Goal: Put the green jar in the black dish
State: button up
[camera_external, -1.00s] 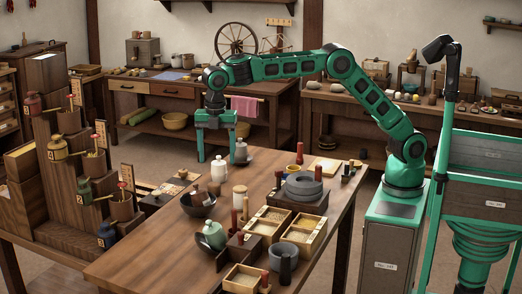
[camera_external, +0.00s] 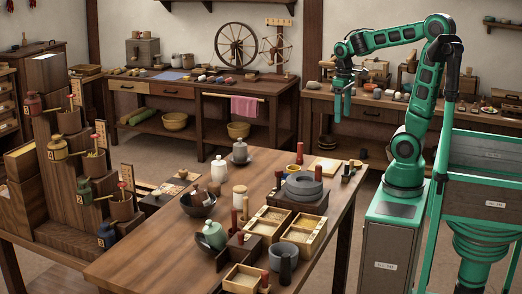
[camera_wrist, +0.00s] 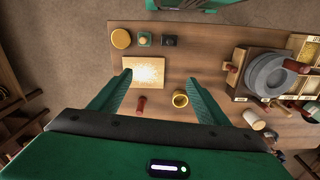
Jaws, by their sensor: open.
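My gripper (camera_external: 343,106) is open and empty, high above the far right end of the table, well away from both.
A tan board (camera_external: 325,166) lies at the table's far end, below my gripper. A grey quern (camera_external: 302,187) and wooden trays (camera_external: 269,221) stand nearer the middle. A white jar (camera_external: 219,172) and a grey jar (camera_external: 240,154) stand behind the dish. The table's near left corner is clear.

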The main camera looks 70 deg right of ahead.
jog(key=s+d+f+m, duration=0.2)
jog(key=s+f+m, duration=0.3)
jog(key=s, duration=0.8)
jog(key=shift+f, duration=0.2)
jog(key=shift+w+d, duration=0.1)
jog(key=shift+w+f, duration=0.25)
jog(key=shift+w, duration=0.35)
jog(key=shift+c, duration=1.3)
